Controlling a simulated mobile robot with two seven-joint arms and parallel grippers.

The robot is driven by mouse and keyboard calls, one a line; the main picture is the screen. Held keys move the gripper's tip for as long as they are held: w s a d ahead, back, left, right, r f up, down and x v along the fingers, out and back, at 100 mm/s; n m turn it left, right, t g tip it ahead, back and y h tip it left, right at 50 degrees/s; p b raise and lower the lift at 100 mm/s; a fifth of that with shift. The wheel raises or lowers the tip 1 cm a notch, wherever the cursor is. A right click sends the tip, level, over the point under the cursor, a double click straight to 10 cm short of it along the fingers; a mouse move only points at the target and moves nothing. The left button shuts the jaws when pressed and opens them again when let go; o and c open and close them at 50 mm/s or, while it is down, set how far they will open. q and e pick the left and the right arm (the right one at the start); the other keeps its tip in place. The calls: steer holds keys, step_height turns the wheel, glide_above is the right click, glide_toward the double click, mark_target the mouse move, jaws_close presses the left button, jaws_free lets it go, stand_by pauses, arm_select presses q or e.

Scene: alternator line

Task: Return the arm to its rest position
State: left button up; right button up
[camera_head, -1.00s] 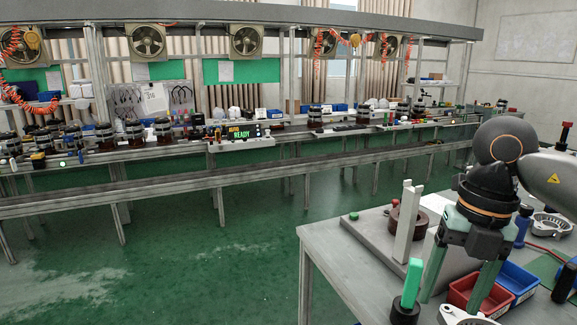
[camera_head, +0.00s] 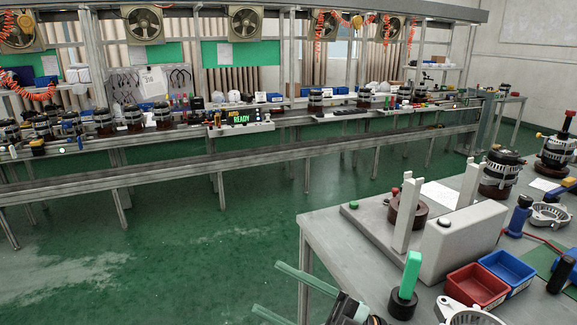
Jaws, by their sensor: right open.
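My right gripper (camera_head: 265,288) is at the bottom edge of the head view, left of the near workbench's front corner. Its two green fingers point left and stand apart, with nothing between them. Only the fingers and part of the dark gripper body show; most of the arm is out of frame. My left gripper is not in view.
The grey workbench (camera_head: 345,250) fills the lower right. It carries a white fixture block (camera_head: 463,243), a green-handled tool (camera_head: 411,275), a red bin (camera_head: 477,287), a blue bin (camera_head: 508,268) and alternators (camera_head: 501,172). Green floor (camera_head: 190,235) lies open at left, before the long conveyor (camera_head: 260,165).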

steer(key=w+d+f+m+t+h, duration=0.1)
steer(key=d+f+m+t+h, duration=0.35)
steer(key=f+m, duration=0.2)
steer(key=d+f+m+t+h+p, duration=0.1)
steer(key=d+f+m+t+h, duration=0.2)
steer(key=f+m+h, duration=0.35)
steer(key=w+d+f+m+t+h, duration=0.1)
steer(key=d+f+m+t+h, duration=0.3)
steer(key=f+m, duration=0.3)
steer(key=s+d+f+m+g+h, duration=0.1)
steer(key=s+d+f+g+h, duration=0.1)
steer(key=s+f, duration=0.5)
steer(key=s+d+f+m+g+h, duration=0.1)
steer(key=s+d+f+g+h, duration=0.2)
steer(key=s+f, duration=0.5)
step_height(320, 180, down, 3)
steer(key=shift+s+d+r+m+g+p, duration=0.1)
steer(key=shift+s+d+m+g+p, duration=0.3)
steer(key=shift+g, duration=0.85)
steer(key=shift+w+d, duration=0.15)
steer(key=shift+d, duration=0.1)
